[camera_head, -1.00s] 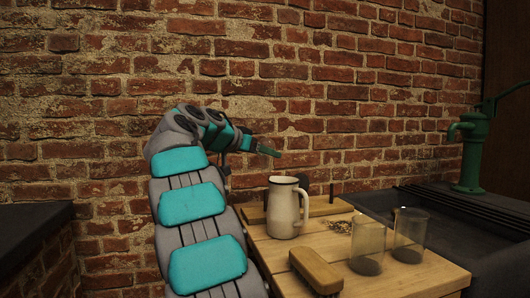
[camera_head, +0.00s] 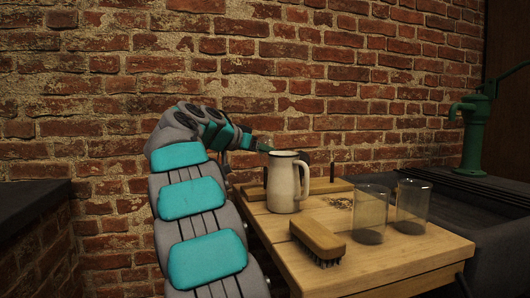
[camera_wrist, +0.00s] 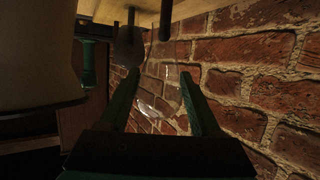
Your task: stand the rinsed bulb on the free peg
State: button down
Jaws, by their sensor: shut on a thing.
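My gripper (camera_wrist: 160,76) is shut on a clear glass bulb (camera_wrist: 152,108), which shows only as faint outlines and glints between the fingers in the wrist view. In the head view my gripper (camera_head: 264,148) is behind the jug, and the bulb cannot be made out. A wooden peg board (camera_head: 325,186) lies at the back of the table. A thin dark peg (camera_head: 332,171) stands bare on it. Beside it, a dark rounded thing (camera_wrist: 130,47) sits on another peg, close beyond my fingers; a bare peg (camera_wrist: 165,20) shows to its right.
A cream jug (camera_head: 282,188) stands in front of the peg board and hides part of it. A wooden brush (camera_head: 318,238) and two glass jars (camera_head: 370,210) (camera_head: 412,203) are on the table (camera_head: 400,262). A brick wall is close behind. A sink with a green pump (camera_head: 474,140) is at right.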

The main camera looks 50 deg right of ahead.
aim_at(261, 164)
jog(key=shift+f+b, duration=2.1)
jog(key=shift+f, duration=0.1)
grip_release()
jog(key=v, duration=0.7)
jog(key=shift+a+r, duration=0.1)
jog(key=shift+a, duration=0.25)
jog(key=shift+a, duration=0.1)
